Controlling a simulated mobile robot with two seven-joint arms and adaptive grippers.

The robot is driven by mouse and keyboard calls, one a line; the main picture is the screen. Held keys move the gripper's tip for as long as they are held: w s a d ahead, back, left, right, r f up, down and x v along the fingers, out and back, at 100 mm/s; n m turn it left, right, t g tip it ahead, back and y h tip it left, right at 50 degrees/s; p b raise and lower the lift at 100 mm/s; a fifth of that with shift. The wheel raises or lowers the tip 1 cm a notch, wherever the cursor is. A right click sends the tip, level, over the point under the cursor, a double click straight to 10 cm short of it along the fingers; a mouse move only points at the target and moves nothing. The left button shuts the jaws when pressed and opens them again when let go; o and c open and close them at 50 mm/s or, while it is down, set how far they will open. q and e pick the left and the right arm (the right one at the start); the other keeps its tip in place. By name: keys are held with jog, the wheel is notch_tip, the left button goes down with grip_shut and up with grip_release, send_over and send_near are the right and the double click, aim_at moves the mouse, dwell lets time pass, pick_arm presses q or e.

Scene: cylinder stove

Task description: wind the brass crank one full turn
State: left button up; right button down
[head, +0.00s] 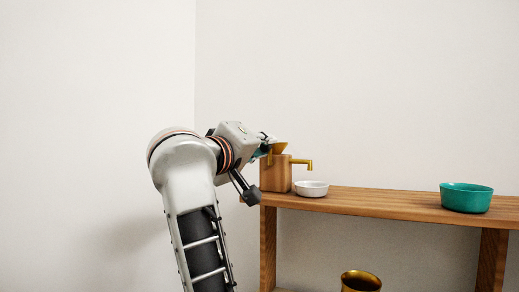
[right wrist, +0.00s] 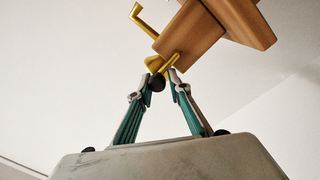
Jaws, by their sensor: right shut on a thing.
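The brass crank (right wrist: 171,62) is on the side of a wooden block-shaped mill (head: 275,174), by its brass funnel (head: 280,148). In the right wrist view, the crank's thin arm runs down from the wooden body (right wrist: 190,35) to a dark round knob (right wrist: 157,84) between my fingertips. My right gripper (right wrist: 160,80) is shut on the crank's knob end. In the head view my right gripper (head: 265,150) is at the left of the mill's top, and my arm hides part of the crank. My left gripper is out of view.
The mill stands on the left end of a wooden shelf (head: 370,201). A brass spout (head: 302,162) points right from it, above a small white bowl (head: 312,188). A teal bowl (head: 466,198) sits farther right. A brass pot (head: 361,281) is below. The shelf's middle is clear.

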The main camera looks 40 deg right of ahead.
jog(key=shift+f, duration=0.45)
jog(key=c, duration=1.9)
grip_release()
jog(key=shift+s+r, duration=0.1)
jog(key=shift+r, duration=0.05)
jog(key=shift+r, duration=0.1)
jog(key=shift+v, duration=3.7)
